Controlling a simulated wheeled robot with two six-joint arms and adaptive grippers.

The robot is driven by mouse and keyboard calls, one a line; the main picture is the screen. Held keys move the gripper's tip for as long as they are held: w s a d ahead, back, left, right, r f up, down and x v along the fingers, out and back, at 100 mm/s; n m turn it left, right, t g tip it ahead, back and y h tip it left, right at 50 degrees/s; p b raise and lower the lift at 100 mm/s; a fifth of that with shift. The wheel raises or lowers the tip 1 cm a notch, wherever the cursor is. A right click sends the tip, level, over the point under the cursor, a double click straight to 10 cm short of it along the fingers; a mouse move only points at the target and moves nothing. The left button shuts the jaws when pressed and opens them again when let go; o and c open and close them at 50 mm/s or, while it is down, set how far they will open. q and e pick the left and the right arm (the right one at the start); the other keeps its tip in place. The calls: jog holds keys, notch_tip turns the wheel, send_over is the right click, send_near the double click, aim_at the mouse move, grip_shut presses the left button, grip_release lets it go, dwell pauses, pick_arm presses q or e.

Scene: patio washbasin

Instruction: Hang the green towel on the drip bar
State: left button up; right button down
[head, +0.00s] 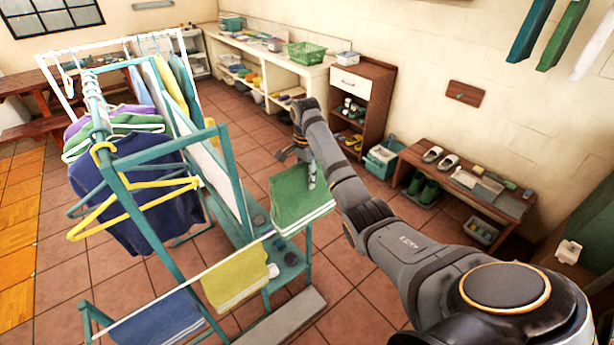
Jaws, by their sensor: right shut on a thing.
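The green towel (300,205), with white stripes near its lower edge, hangs below my right gripper (310,180). The gripper is shut on its upper part. The towel is beside the right end of the teal rack, in front of a teal upright. A thin pale bar (180,283), which looks like the drip bar, runs along the rack's near side. A yellow-green towel (235,278) and a blue towel (160,318) hang on it. I cannot tell whether the green towel touches the bar. My left gripper is not in view.
The teal clothes rack (150,235) holds a navy shirt (135,195) and yellow hangers (130,205). A low shelf (285,262) lies beneath the towels. A wooden bench (465,180) with shoes stands at the right wall. Tiled floor between is free.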

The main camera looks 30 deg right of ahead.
jog(key=shift+d, duration=0.15)
jog(key=shift+w, duration=1.15)
jog(key=shift+w+f+b, duration=0.1)
jog(key=shift+w+b, duration=0.25)
jog(key=shift+b, duration=0.2)
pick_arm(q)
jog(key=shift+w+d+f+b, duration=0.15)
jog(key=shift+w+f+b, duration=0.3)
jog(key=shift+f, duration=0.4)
pick_arm(e)
jog(key=shift+w, duration=0.75)
jog(key=shift+a, duration=0.2)
